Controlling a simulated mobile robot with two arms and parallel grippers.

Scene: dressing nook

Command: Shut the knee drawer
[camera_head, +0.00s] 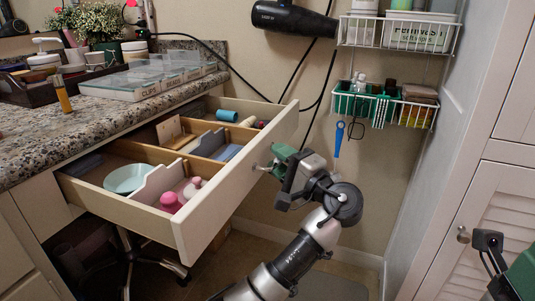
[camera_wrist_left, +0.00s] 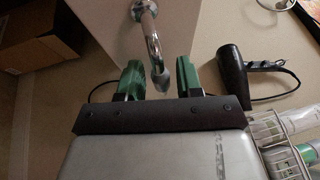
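The knee drawer (camera_head: 222,196) is pulled far out from under the granite counter. Its front panel is pale and its inside is split by wooden dividers. A curved chrome handle on its front shows in the left wrist view (camera_wrist_left: 150,40). My left gripper (camera_head: 268,166) is at the outer face of the drawer front, by the handle. In the left wrist view its green fingers (camera_wrist_left: 160,80) are apart, with the handle's end between them and gaps showing. A green and dark part of mine is at the lower right edge; its fingers cannot be made out.
The drawer holds a pale green bowl (camera_head: 126,178), pink bottles (camera_head: 171,201) and a blue roll (camera_head: 227,115). A clear organizer (camera_head: 150,77) sits on the counter. A hair dryer (camera_head: 293,18) and wire baskets (camera_head: 398,35) hang on the wall. A chair base (camera_head: 150,262) stands below the drawer.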

